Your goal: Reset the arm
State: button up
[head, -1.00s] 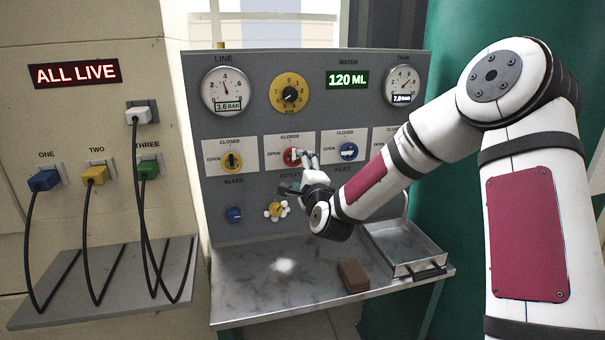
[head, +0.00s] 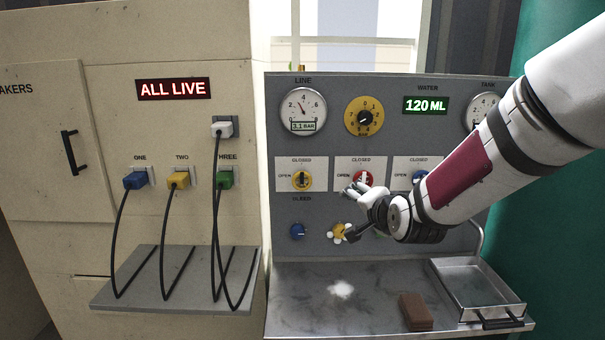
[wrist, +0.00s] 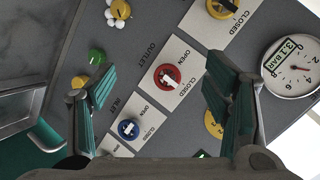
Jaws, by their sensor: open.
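My gripper (head: 352,212) is open and empty in front of the grey panel, near the red outlet knob (head: 362,178). In the wrist view its two green-padded fingers (wrist: 162,92) are spread wide, with the red knob (wrist: 166,77) seen between them, and no contact shows. In the head view my arm reaches in from the upper right, bent down toward the panel. It covers part of the lower panel and of the tank gauge area.
The panel carries a yellow knob (head: 302,180), a blue knob (head: 420,178) and a line gauge (head: 303,111) reading 3.1 bar. Below, the metal bench holds a brown block (head: 415,311) and a tray (head: 470,272). Plugs with hanging cables (head: 136,180) are at the left.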

jog(key=s+d+r+n+g, duration=0.1)
jog(key=s+n+g, duration=0.1)
jog(key=s, duration=1)
jog(key=s+d+r+n+g+h, duration=0.1)
jog(key=s+n, duration=0.4)
jog(key=s, duration=0.7)
jog(key=s+d+r+n+g, duration=0.1)
jog(key=s+d+n+g, duration=0.1)
jog(key=s, duration=1)
jog(key=n+g, duration=0.1)
jog(key=g, duration=0.1)
jog(key=shift+d+r+g+h, duration=0.3)
jog(key=shift+d+r+g, duration=0.05)
jog(key=shift+r+g, duration=0.05)
